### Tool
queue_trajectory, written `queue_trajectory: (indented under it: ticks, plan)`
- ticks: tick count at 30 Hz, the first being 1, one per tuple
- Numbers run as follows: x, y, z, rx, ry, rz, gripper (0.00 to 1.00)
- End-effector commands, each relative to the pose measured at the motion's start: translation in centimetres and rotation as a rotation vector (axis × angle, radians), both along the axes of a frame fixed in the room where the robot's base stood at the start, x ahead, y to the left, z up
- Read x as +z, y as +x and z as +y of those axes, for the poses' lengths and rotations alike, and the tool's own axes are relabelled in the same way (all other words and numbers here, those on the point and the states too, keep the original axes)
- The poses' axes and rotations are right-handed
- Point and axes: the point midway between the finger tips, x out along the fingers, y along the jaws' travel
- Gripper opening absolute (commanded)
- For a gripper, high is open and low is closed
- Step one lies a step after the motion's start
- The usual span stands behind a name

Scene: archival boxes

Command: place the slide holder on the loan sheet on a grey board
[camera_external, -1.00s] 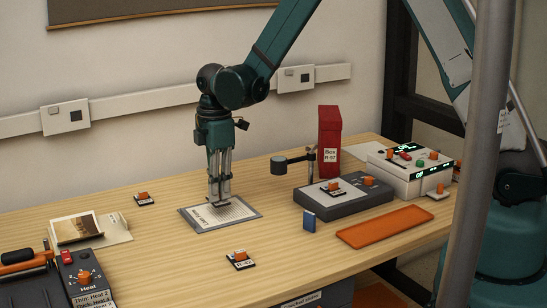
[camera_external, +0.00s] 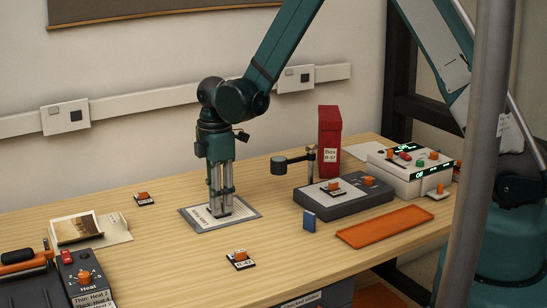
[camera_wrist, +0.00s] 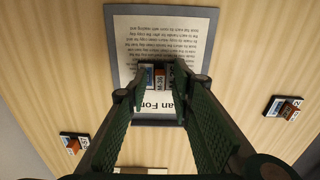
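The loan sheet (camera_external: 197,217) lies flat on a grey board (camera_external: 250,214) on the wooden table. In the wrist view the printed sheet (camera_wrist: 190,30) and the dark board rim (camera_wrist: 111,45) fill the upper middle. My gripper (camera_external: 220,213) points straight down over the sheet.
Other slide holders sit at the back left (camera_external: 144,199), at the front (camera_external: 240,260) and on a dark grey device (camera_external: 335,188). A red box (camera_external: 329,140), an orange tray (camera_external: 385,227) and a small blue block (camera_external: 309,219) stand to the right.

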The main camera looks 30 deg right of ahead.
Motion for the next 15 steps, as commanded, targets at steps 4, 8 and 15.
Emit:
queue_trajectory:
  ticks: [4, 8, 15]
  plan:
    - [0.02, 0.00, 0.00, 0.000, 0.000, 0.000, 0.23]
    - [0.04, 0.00, 0.00, 0.000, 0.000, 0.000, 0.23]
    - [0.60, 0.00, 0.00, 0.000, 0.000, 0.000, 0.23]
